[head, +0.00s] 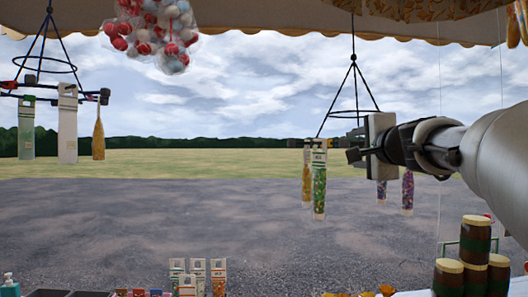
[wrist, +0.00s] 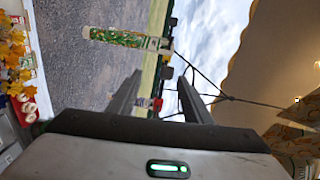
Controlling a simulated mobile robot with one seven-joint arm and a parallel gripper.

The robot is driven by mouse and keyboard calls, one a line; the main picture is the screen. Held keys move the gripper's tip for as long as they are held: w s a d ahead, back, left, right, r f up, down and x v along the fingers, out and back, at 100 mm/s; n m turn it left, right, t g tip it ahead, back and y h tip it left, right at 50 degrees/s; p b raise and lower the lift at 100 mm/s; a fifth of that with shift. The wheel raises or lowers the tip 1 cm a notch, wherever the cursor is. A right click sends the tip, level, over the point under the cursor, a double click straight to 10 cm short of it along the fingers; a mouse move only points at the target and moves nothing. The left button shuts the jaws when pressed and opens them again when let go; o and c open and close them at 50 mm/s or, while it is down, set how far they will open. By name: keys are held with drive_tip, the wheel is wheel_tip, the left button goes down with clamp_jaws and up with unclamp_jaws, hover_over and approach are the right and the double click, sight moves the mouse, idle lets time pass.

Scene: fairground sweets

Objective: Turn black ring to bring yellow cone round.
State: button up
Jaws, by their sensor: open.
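A black ring (head: 301,143) hangs from wires at centre right, with clips holding cone bags. A yellow cone (head: 306,185) hangs at its left side, just behind a green patterned cone (head: 319,185). Purple cones (head: 407,190) hang at its right, partly behind my arm. My gripper (head: 356,148) is at the ring's right part and hides some of it. In the wrist view, my open gripper (wrist: 160,93) has fingers apart, with ring parts and a red clip (wrist: 157,104) showing between them. The green cone (wrist: 125,38) lies beyond the fingers; I cannot tell whether they touch the ring.
Another black ring (head: 62,88) with pale bags and an orange-yellow cone (head: 98,138) hangs at the left. A bag of red and white sweets (head: 160,30) hangs at the top. Brown jars (head: 475,240) stand at lower right. Small packets (head: 198,270) stand at the front. Open air lies between the rings.

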sight(346, 143)
drive_tip(key=shift+m, duration=0.4)
drive_tip(key=w, duration=0.3)
drive_tip(key=w+r+p, duration=0.1)
drive_tip(key=w, duration=0.2)
drive_tip(key=w+d+p, duration=0.1)
drive_tip(key=w, duration=0.3)
drive_tip(key=shift+r, duration=0.2)
